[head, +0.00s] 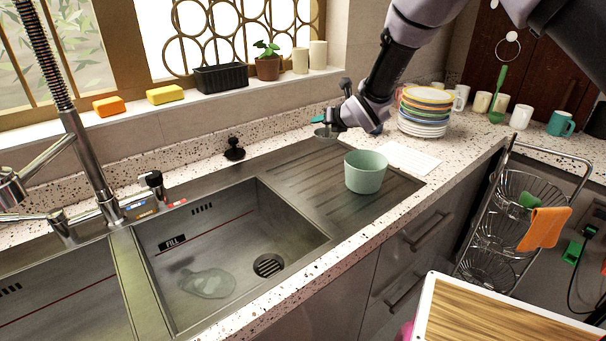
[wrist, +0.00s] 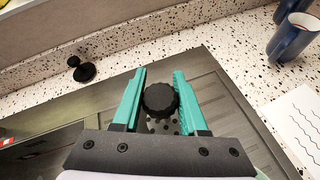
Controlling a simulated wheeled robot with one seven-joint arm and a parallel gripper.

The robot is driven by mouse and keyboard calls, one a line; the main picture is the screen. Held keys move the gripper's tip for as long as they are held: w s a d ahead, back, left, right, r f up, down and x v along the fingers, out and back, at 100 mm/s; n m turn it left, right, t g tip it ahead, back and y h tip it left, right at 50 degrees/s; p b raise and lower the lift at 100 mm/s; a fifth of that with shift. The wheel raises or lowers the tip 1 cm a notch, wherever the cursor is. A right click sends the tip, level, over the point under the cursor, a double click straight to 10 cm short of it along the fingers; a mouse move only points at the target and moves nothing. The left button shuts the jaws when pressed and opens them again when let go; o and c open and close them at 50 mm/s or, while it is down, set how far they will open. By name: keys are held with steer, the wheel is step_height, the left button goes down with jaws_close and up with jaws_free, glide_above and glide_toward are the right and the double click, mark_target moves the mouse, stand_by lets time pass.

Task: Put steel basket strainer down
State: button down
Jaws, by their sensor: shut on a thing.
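The steel basket strainer (head: 326,132) hangs under my gripper (head: 331,119), over the back of the ribbed drainboard in the head view. In the wrist view the teal fingers of my gripper (wrist: 158,97) are shut on the strainer's round black knob (wrist: 160,98). Part of its perforated steel basket shows below the knob; the rest is hidden by the knob and gripper. I cannot tell whether the strainer touches the drainboard.
A mint green pot (head: 366,171) stands on the drainboard (head: 330,204). A black stopper (head: 234,150) sits on the speckled counter behind the sink (head: 225,262). A plate stack (head: 425,112), white paper (head: 408,158) and blue mug (wrist: 293,37) are to the right. The drainboard's left part is clear.

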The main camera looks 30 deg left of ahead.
steer(key=shift+n+g+y, duration=0.5)
steer(key=shift+n+g, duration=0.1)
steer(key=shift+g, duration=0.1)
steer(key=s+a+f, duration=0.1)
steer(key=a+f, duration=0.1)
steer(key=s+a+f, duration=0.1)
steer(key=s+f, duration=0.1)
steer(key=s+a+f, duration=0.2)
steer(key=shift+a+f, duration=0.15)
steer(key=shift+a, duration=0.15)
steer(key=shift+f, duration=2.3)
steer(key=shift+f, duration=0.1)
steer(key=shift+c, duration=2.2)
jaws_free()
steer(key=shift+s+d+r, duration=0.15)
steer(key=shift+d+r, duration=0.05)
steer(key=shift+r, duration=0.05)
steer(key=v, duration=1.1)
steer(key=shift+d, duration=0.2)
steer(key=shift+s, duration=0.1)
